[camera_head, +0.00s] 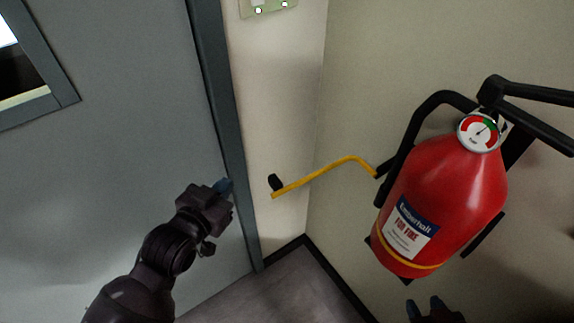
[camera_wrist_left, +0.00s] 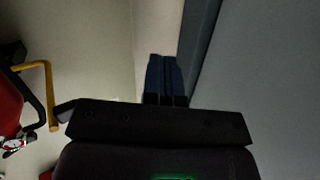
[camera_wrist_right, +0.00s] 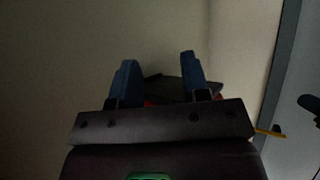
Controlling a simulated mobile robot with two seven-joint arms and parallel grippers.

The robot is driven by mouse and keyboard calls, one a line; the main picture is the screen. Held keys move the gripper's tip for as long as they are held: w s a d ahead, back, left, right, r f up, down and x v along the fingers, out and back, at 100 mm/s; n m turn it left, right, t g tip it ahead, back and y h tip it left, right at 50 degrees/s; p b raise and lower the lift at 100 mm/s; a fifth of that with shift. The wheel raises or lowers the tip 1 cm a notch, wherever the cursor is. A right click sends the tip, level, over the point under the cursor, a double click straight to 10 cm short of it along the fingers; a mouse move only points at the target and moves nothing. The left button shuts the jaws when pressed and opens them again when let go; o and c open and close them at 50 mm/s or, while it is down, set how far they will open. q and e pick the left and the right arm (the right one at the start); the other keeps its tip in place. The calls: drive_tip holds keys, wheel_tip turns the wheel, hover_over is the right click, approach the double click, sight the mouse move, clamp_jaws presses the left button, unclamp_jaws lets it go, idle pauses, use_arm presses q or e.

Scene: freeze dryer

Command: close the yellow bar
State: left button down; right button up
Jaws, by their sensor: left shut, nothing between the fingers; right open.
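The yellow bar (camera_head: 322,173) sticks out to the left from the bracket around the red fire extinguisher (camera_head: 444,200). It is bent and has a black tip (camera_head: 276,183) at its free end. The bar also shows in the left wrist view (camera_wrist_left: 51,97), swung out from the bracket. My left gripper (camera_head: 224,187) is shut and empty, left of the bar's tip and apart from it, near the door frame. Its blue fingers are together in the left wrist view (camera_wrist_left: 165,78). My right gripper (camera_head: 424,306) is open and empty below the extinguisher; its blue fingers are spread in the right wrist view (camera_wrist_right: 157,80).
A grey door (camera_head: 120,130) with a window and a dark frame (camera_head: 220,110) stands at the left. A light switch plate (camera_head: 266,6) is on the wall above. Black bracket arms (camera_head: 425,110) surround the extinguisher. The wall corner between frame and extinguisher has free room.

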use_arm(q)
drive_tip(key=w+d+r+m+g+h+p, duration=0.25)
drive_tip(key=d+r+m+g+p, duration=0.35)
drive_tip(key=d+r, duration=0.5)
drive_tip(key=w+d+r+m+g+h+p, duration=0.1)
drive_tip(key=w+d+r+m+g+p, duration=0.25)
drive_tip(key=d+r+m, duration=0.75)
drive_tip(key=s+a+f+m+g+y+p, duration=0.1)
drive_tip(key=s+a+f+m+g+y, duration=0.15)
drive_tip(key=a+g+y, duration=0.2)
drive_tip(key=s+a+f+m+g+y+p, duration=0.1)
drive_tip(key=s+a+m+g+y, duration=0.1)
drive_tip(key=a+m+g+y, duration=0.3)
wheel_tip(320, 180, down, 10)
drive_tip(key=s+t+h, duration=0.1)
drive_tip(key=s, duration=0.2)
drive_tip(key=shift+d+r+n+t+h+p, duration=0.25)
drive_tip(key=shift+d+n+t+h+p, duration=0.1)
drive_tip(key=shift+n+h, duration=0.1)
use_arm(e)
wheel_tip(320, 180, up, 9)
drive_tip(key=s, duration=0.1)
drive_tip(key=shift+r+m, duration=0.2)
drive_tip(key=shift+m, duration=0.1)
drive_tip(key=shift+s+d, duration=0.1)
